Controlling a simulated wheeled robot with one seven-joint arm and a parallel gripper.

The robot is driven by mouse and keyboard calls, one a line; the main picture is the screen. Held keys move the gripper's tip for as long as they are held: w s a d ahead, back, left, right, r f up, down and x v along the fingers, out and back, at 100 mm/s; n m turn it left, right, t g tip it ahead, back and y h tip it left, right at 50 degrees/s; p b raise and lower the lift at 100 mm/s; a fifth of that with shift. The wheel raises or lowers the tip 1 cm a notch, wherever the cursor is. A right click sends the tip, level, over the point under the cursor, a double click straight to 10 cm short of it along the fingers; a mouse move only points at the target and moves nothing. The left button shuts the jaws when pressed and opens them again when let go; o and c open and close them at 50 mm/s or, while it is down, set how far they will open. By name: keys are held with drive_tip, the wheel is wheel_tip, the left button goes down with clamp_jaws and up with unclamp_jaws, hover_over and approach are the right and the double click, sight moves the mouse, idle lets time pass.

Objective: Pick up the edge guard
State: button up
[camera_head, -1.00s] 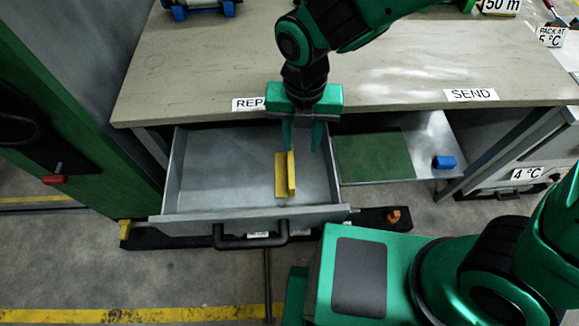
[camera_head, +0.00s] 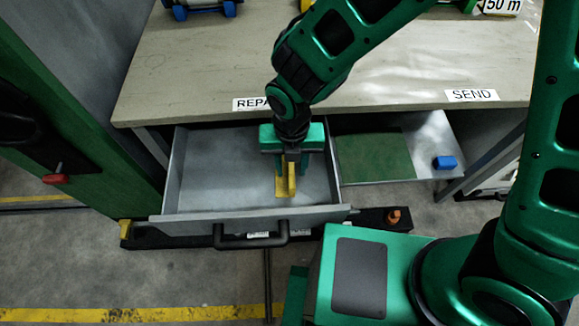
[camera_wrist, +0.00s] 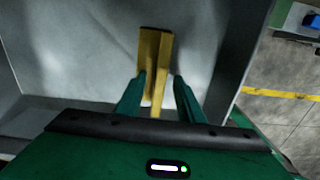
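The edge guard (camera_head: 281,187) is a yellow angled strip lying in the open grey drawer (camera_head: 200,180). In the wrist view the edge guard (camera_wrist: 154,52) runs lengthwise away from me, with its near end between my fingers. My gripper (camera_head: 288,178) is down in the drawer over the edge guard. In the wrist view my gripper (camera_wrist: 160,90) has its two green fingers apart, one on each side of the strip, with gaps visible. The part of the edge guard under my gripper is hidden in the head view.
The drawer's front wall and black handle (camera_head: 250,240) are on the near side. The workbench top (camera_head: 190,70) overhangs the drawer's back. A shelf with a green mat (camera_head: 375,157) and a blue block (camera_head: 445,162) is to the right.

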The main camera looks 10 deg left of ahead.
drive_tip(key=shift+f, duration=0.5)
clamp_jaws()
